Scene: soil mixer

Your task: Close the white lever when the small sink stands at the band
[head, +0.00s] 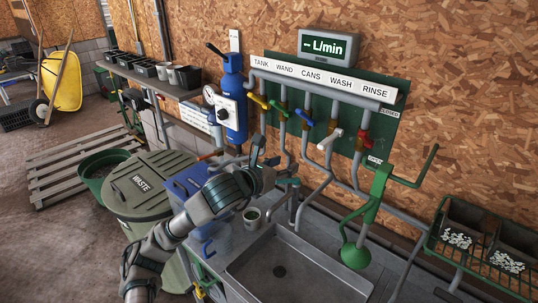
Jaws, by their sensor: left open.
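The white lever (330,140) sits on the pipe below the WASH label, in the row of coloured levers on the green wall board. It is tilted, its free end lower left; I cannot tell if its valve is open. The steel sink (262,272) is below at the bottom centre. Its floor and drain show, and I see no clear water level or band in it. My left gripper (264,152) is open and empty, to the left of the white lever and apart from it, above the counter. My right gripper is not in view.
Yellow (257,101), green (281,109), blue (304,118) and red (364,138) levers flank the white one. The flow display (328,47) reads "-- L/min". A green fixture (374,195) stands right of the sink. A WASTE bin (145,187) is at left.

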